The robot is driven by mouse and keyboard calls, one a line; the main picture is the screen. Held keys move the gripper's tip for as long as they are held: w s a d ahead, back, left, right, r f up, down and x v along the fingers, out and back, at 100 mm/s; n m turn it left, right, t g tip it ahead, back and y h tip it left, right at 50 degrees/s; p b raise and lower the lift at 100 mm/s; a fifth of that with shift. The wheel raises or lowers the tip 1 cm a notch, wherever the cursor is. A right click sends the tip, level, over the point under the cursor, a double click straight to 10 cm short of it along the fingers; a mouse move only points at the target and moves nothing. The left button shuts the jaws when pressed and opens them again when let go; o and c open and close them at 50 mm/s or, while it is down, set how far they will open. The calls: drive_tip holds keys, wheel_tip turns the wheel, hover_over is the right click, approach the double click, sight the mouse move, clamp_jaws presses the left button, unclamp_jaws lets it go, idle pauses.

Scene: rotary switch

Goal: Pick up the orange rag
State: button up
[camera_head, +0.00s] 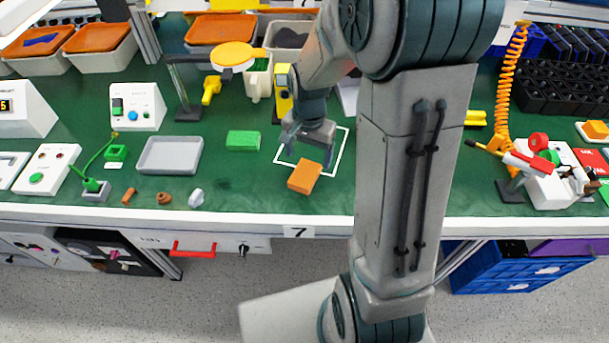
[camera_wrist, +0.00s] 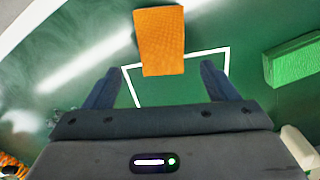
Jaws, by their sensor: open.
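The orange rag (camera_head: 304,177) is a block-like orange piece on the green bench top, partly over the front edge of a white outlined square (camera_head: 283,161). My gripper (camera_head: 309,153) hangs just behind it, above the outlined square. In the wrist view, the orange rag (camera_wrist: 160,40) lies beyond the fingertips, roughly centred between them. My gripper (camera_wrist: 158,80) is open, with nothing between the two fingers. The gap in height between the fingers and the rag is hard to tell.
A green block (camera_head: 243,140) lies left of the square; it also shows in the wrist view (camera_wrist: 295,60). A grey tray (camera_head: 170,155) is further left. A yellow device (camera_head: 283,90) stands behind my gripper. The bench's front edge (camera_head: 250,216) is close in front of the rag.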

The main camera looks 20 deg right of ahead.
sight(306, 170)
drive_tip(key=shift+s+a+f, duration=0.1)
drive_tip(key=shift+a+f, duration=0.05)
drive_tip(key=shift+f, duration=1.2)
drive_tip(key=shift+a+f, duration=0.1)
drive_tip(key=shift+f, duration=1.25)
drive_tip(key=c, duration=1.1)
drive_tip(key=shift+c, duration=0.2)
drive_tip(key=shift+r, duration=0.15)
drive_tip(key=shift+r, duration=0.65)
wheel_tip(306, 170, up, 3)
drive_tip(key=shift+f, duration=0.1)
drive_tip(key=s+d+r, duration=0.6)
drive_tip(key=d, duration=0.4)
drive_tip(key=shift+r, duration=0.35)
drive_tip(key=shift+s, duration=0.1)
